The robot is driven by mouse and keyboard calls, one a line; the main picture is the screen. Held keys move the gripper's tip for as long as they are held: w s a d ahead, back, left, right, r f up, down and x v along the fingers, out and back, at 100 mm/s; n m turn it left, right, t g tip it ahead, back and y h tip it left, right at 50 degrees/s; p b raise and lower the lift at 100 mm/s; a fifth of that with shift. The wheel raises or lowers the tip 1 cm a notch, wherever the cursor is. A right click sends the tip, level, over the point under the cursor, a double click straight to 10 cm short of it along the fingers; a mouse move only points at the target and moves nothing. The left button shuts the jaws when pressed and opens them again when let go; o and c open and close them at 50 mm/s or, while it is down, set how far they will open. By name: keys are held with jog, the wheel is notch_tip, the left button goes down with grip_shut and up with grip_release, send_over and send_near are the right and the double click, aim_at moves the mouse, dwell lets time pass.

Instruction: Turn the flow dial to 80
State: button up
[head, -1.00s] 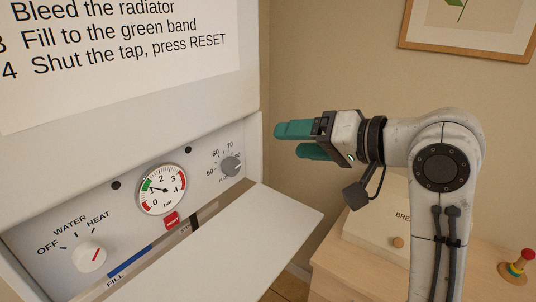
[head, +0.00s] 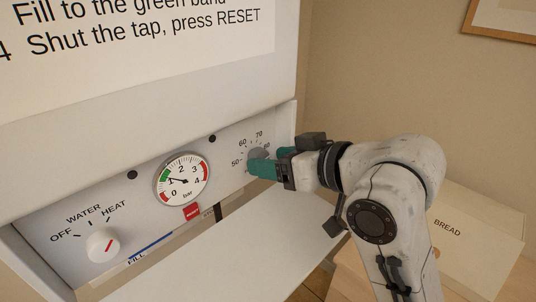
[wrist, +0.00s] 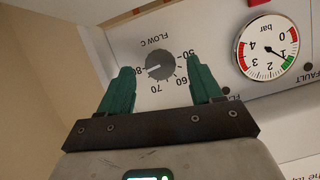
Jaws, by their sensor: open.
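The flow dial (wrist: 160,65) is a round grey knob marked FLOW C, with numbers from 50 to 80 around it. The wrist view shows it upside down. A pale line on its face points left, toward the 80 side; its exact reading is too small to tell. In the head view the dial (head: 258,153) is partly hidden by my gripper (head: 262,168). My gripper (wrist: 161,68) is open, its green fingers on either side of the dial in the wrist view. I see no clear contact between fingers and dial.
The panel also holds a pressure gauge (head: 182,180), a red button (head: 192,212) and the WATER/HEAT knob (head: 103,245). A white flap (head: 235,262) sticks out below the panel. A bread box (head: 470,235) stands at the right.

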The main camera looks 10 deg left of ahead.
jog(key=shift+x, duration=1.1)
jog(key=shift+c, duration=0.5)
jog(key=c, duration=1)
jog(key=shift+o, duration=0.2)
jog(key=shift+r+m+p, duration=0.15)
jog(key=shift+m+p, duration=0.15)
jog(key=shift+p, duration=0.65)
jog(key=shift+g, duration=0.3)
jog(key=o, duration=1.1)
jog(key=shift+c, duration=0.2)
jog(key=b+v, duration=0.2)
jog(key=v, duration=0.8)
jog(key=shift+s+d+f, duration=0.2)
jog(key=shift+d, duration=0.25)
